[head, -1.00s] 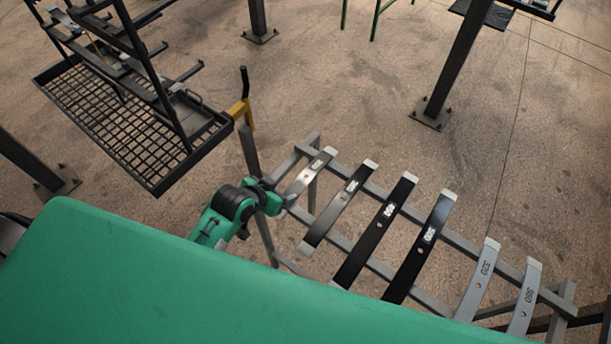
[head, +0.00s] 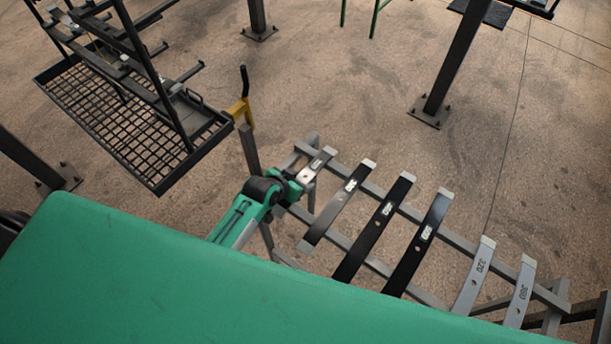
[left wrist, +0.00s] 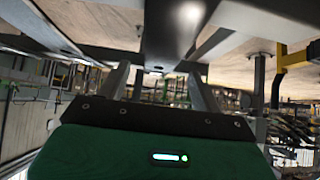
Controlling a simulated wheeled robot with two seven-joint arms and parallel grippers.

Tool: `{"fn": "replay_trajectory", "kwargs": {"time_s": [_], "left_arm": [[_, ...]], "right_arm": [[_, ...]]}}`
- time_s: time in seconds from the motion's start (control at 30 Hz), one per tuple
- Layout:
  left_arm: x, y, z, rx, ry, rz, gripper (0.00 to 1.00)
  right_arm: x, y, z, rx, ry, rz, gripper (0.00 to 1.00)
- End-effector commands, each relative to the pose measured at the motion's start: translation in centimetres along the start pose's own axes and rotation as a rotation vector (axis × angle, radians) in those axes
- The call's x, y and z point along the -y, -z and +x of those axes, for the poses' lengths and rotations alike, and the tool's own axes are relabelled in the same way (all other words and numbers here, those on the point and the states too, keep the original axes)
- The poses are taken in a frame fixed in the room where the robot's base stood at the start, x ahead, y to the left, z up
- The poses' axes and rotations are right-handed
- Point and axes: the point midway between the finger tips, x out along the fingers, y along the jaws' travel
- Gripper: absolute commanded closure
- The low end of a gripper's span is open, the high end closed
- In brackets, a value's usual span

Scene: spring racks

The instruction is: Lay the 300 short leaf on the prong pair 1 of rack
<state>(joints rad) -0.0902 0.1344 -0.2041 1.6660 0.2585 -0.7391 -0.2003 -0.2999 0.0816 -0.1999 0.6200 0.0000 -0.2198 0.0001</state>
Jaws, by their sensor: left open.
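A bright grey leaf (head: 319,162) lies at the left end of the trestle, its near part hidden by my left gripper. Its printed label is too small to read surely, so I cannot tell if it is the 300 short one. My left gripper (head: 299,184) is at that leaf, low over the trestle's left end. In the left wrist view its two fingers (left wrist: 160,80) stand apart, with a broad metal surface (left wrist: 150,25) just beyond them. I see no grip on it. The black rack (head: 150,182) with prongs stands at upper left. My right gripper is out of view.
Several more leaves, dark ones (head: 378,225) and light ones (head: 474,275), lie side by side along the grey trestle (head: 455,240). A post with a yellow bracket (head: 241,110) stands between trestle and rack. Thick posts (head: 455,70) rise behind. Open floor lies beyond the trestle.

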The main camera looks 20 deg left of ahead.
Motion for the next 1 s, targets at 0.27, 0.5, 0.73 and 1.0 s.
{"fn": "replay_trajectory", "kwargs": {"time_s": [0.27,0.5,0.73,1.0], "left_arm": [[-0.1,0.3,3.0,0.000,0.000,-0.002,0.34],[-0.1,0.2,3.8,0.000,0.000,-0.001,0.34],[-0.1,0.2,3.8,0.000,0.000,-0.001,0.47],[-0.1,0.2,3.8,0.000,0.000,-0.001,1.00]], "right_arm": [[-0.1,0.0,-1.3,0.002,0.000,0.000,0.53],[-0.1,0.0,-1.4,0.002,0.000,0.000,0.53],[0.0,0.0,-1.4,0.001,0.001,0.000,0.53],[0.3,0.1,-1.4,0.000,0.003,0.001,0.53]]}}
